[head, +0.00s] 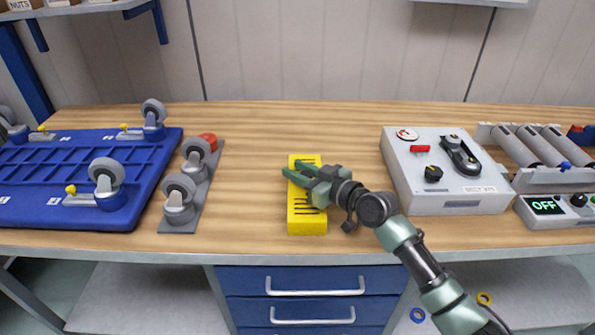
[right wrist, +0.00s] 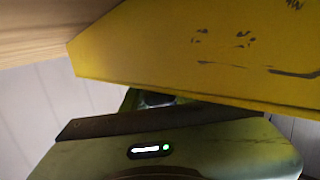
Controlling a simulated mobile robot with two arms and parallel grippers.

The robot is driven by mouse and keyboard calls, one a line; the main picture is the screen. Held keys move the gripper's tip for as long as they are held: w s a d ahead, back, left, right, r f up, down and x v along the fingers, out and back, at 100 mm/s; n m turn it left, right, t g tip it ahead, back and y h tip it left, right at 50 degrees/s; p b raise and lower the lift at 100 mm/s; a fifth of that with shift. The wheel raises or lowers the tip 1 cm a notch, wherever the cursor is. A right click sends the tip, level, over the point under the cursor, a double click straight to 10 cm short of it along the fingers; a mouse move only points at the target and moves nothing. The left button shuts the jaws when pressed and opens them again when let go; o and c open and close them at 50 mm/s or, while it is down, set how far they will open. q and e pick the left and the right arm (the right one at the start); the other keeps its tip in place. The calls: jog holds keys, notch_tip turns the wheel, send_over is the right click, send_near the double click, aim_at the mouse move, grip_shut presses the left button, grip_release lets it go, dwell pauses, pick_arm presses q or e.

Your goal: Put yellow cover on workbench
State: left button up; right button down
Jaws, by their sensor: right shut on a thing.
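The yellow cover (head: 307,222) is a narrow box-like piece with dark markings on top. In the head view it is at the middle of the wooden workbench (head: 255,215), near the front edge; I cannot tell whether it rests fully on the top. My right gripper (head: 298,175) is shut on the cover, reaching over it from the right. In the right wrist view the cover (right wrist: 200,50) fills the upper part, close against the gripper (right wrist: 155,98). The fingertips are partly hidden there. My left gripper is not in view.
A blue wheeled platform (head: 75,215) and a grey plate with casters (head: 196,205) stand on the left. Blue drawers (head: 310,300) are below. The bench behind the cover is clear.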

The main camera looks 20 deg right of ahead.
jog(key=shift+r, duration=0.1)
jog(key=shift+f, duration=0.2)
jog(key=c, duration=1.1)
grip_release()
jog(key=shift+r, duration=0.1)
jog(key=shift+r, duration=0.2)
jog(key=v, duration=0.3)
jog(key=b+v, duration=0.1)
jog(key=v, duration=0.7)
jog(key=shift+f, duration=0.25)
jog(key=shift+s+d+r, duration=0.2)
jog(key=shift+s+d, duration=0.05)
jog(key=shift+s, duration=0.25)
